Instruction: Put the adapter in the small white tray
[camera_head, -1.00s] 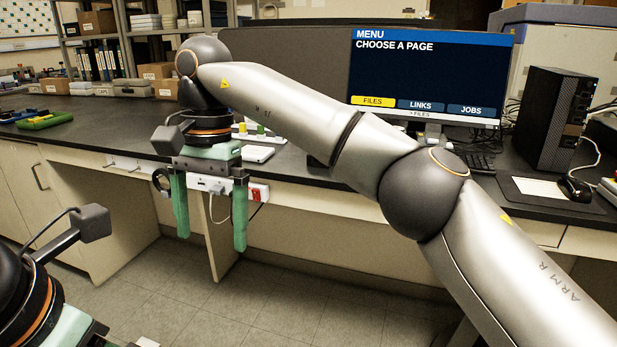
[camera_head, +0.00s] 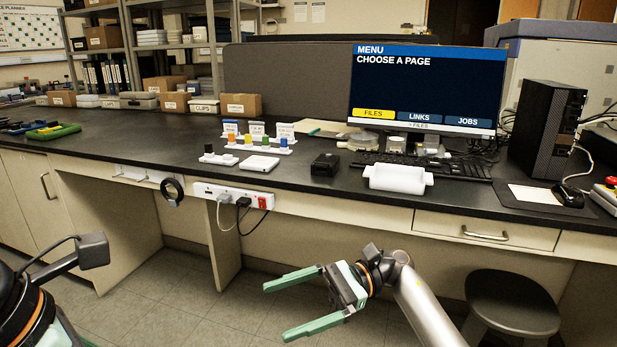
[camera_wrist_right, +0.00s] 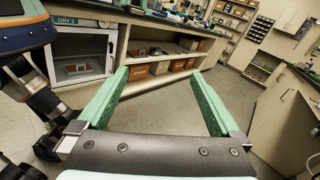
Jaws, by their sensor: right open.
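My right gripper (camera_head: 275,312) is open and empty, low in front of the bench, its fingers pointing left. No part is clearly the adapter. A black plug (camera_head: 243,202) sits in the white power strip (camera_head: 205,190) on the bench front, and a small black box (camera_head: 325,165) lies on the bench.
White stands (camera_head: 258,146) with coloured pieces stand behind the flat white piece. The monitor (camera_head: 425,90) and black computer (camera_head: 548,128) stand behind. A stool (camera_head: 513,303) is at lower right.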

